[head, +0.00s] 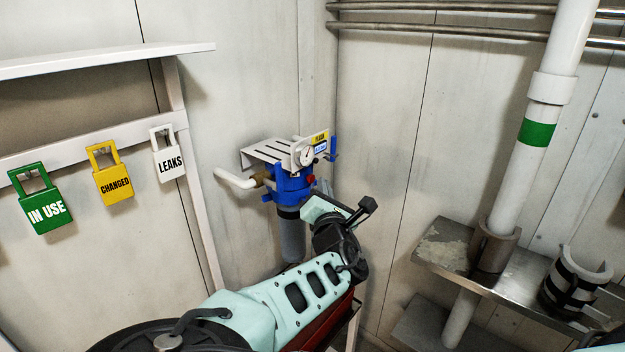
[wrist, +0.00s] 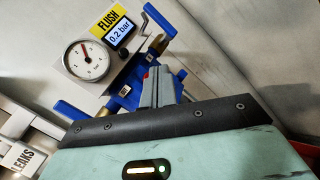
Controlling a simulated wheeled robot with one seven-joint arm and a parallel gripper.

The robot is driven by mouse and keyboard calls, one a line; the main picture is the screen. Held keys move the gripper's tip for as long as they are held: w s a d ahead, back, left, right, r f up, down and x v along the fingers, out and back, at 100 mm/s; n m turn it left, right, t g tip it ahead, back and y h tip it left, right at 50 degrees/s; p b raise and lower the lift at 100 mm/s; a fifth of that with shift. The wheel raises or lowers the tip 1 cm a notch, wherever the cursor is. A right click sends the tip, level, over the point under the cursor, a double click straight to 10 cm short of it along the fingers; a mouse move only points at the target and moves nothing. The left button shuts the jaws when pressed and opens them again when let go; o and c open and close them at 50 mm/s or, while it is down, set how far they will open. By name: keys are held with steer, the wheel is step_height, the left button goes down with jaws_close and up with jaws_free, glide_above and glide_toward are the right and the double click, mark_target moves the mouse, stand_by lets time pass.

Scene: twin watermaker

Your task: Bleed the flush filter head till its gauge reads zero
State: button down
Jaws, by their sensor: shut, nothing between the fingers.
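The blue flush filter head (head: 288,187) is on the wall in the corner, with a grey bowl (head: 291,238) below. Its round white gauge (wrist: 87,61) faces the wrist camera, needle near the low part of the scale. Beside it a display (wrist: 120,33) under a yellow FLUSH label reads 0.2 bar. A small red button (head: 311,181) is on the head's right side; a bit of red also shows by my fingertips in the wrist view (wrist: 146,75). My gripper (wrist: 160,76) is shut and empty, its tips at this red part. I cannot tell whether they touch it.
Blue valve levers (wrist: 158,20) and (wrist: 76,110) stick out around the head. A slotted white bracket (head: 268,151) is above it. Green, yellow and white tags (head: 168,165) hang at left. A white pipe (head: 543,120) and metal shelf (head: 440,250) stand at right.

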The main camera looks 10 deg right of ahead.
stand_by(0.7)
steer(key=shift+w+a, duration=0.25)
steer(key=shift+w, duration=0.05)
steer(key=shift+w+a+b, duration=0.3)
steer(key=shift+w, duration=0.1)
stand_by(2.2)
stand_by(1.2)
steer(key=shift+s+d, duration=0.55)
steer(key=shift+s, duration=0.15)
steer(key=shift+s+d+p, duration=0.2)
steer(key=shift+s+d, duration=0.55)
steer(key=shift+s, duration=0.3)
steer(key=shift+s+d+p, duration=0.2)
steer(key=shift+s+d, duration=0.5)
steer(key=shift+s, duration=0.3)
